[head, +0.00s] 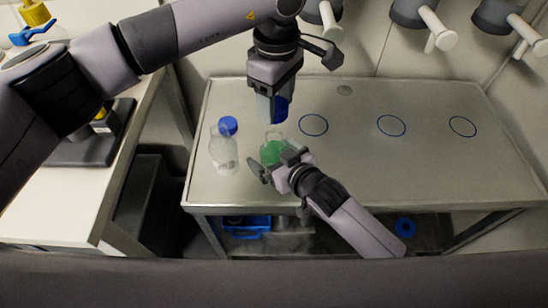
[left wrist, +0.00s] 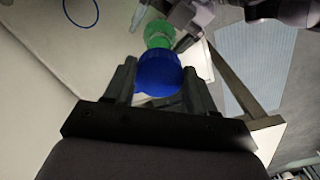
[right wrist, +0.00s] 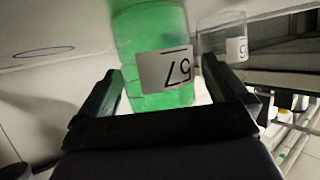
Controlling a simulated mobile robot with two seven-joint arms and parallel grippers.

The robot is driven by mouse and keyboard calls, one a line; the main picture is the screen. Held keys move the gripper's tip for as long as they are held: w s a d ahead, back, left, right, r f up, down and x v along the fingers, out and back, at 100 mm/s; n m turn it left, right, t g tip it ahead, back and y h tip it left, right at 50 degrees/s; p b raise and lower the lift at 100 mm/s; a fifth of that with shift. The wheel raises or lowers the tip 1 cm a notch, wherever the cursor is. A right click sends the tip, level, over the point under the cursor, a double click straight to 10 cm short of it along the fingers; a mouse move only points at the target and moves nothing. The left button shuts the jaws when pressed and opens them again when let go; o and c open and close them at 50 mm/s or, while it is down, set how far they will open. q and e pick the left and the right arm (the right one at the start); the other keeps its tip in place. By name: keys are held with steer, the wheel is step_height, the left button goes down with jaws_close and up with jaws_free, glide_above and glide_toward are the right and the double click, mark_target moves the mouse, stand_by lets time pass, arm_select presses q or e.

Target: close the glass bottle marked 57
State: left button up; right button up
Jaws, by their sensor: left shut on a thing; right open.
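The glass bottle marked 57 (right wrist: 160,50) holds green liquid; its label appears upside down in the right wrist view. It stands on the metal table, partly hidden by my right gripper in the head view (head: 271,152). A blue cap (left wrist: 158,75) is between the fingers of my left gripper (left wrist: 158,82), which is shut on it. In the head view the left gripper (head: 272,110) holds the cap (head: 281,109) above and apart from the bottle. My right gripper (right wrist: 165,95) is open, its fingers on either side of the bottle's lower body; contact is unclear.
A clear bottle (head: 224,155) stands to the left, with a blue cap (head: 228,124) at its top or just behind it; I cannot tell which. Blue rings (head: 313,125) mark the metal table (head: 430,170), whose right side is clear. Dispensing arms (head: 435,30) hang at the back wall.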

mark_target(275, 137)
steer(key=c, duration=1.5)
arm_select(q)
steer(key=shift+f, duration=2.55)
steer(key=shift+f, duration=0.85)
steer(key=shift+f, duration=0.55)
arm_select(e)
jaws_close()
arm_select(q)
steer(key=m, duration=0.5)
steer(key=shift+s+a, duration=0.1)
steer(key=m, duration=0.4)
steer(key=shift+m, duration=0.4)
